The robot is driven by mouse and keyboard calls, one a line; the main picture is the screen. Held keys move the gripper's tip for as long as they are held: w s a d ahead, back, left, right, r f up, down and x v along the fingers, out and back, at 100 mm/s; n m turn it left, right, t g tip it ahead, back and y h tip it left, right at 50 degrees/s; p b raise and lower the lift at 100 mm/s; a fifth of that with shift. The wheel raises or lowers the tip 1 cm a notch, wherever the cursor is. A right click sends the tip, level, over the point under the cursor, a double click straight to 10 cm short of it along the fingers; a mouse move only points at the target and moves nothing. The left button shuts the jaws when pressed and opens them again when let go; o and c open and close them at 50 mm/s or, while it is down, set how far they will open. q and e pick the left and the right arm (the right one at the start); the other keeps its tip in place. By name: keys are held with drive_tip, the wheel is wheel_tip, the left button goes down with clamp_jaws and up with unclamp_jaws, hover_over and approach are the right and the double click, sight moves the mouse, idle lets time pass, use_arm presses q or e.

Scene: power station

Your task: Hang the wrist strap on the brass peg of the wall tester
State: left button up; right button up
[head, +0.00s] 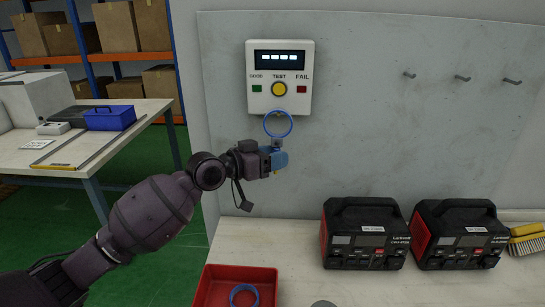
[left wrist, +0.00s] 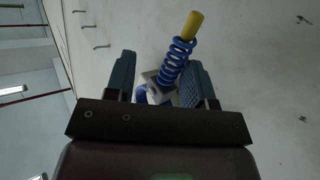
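The white wall tester (head: 279,78) is fixed to the grey wall panel, with a display, green and red squares and a yellow button. The wrist strap's blue loop (head: 278,124) stands upright at its lower edge. The brass peg cannot be made out clearly, so I cannot tell whether the loop is around it. My left gripper (head: 274,160) is just below the loop. In the left wrist view its fingers (left wrist: 158,88) are on both sides of the strap's pale block, with no clear gap. A blue coil (left wrist: 173,62) with a yellow end (left wrist: 194,24) extends past them. My right gripper is out of view.
A red tray (head: 208,299) with another blue loop (head: 244,295) is at the front of the bench. Two black-and-red power units (head: 364,235) (head: 459,235) and a yellow brush (head: 528,240) stand right. Wall hooks (head: 462,78) are at upper right. Bench right of the tray is mostly clear.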

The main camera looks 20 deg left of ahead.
use_arm(q)
drive_tip(key=v, duration=1.1)
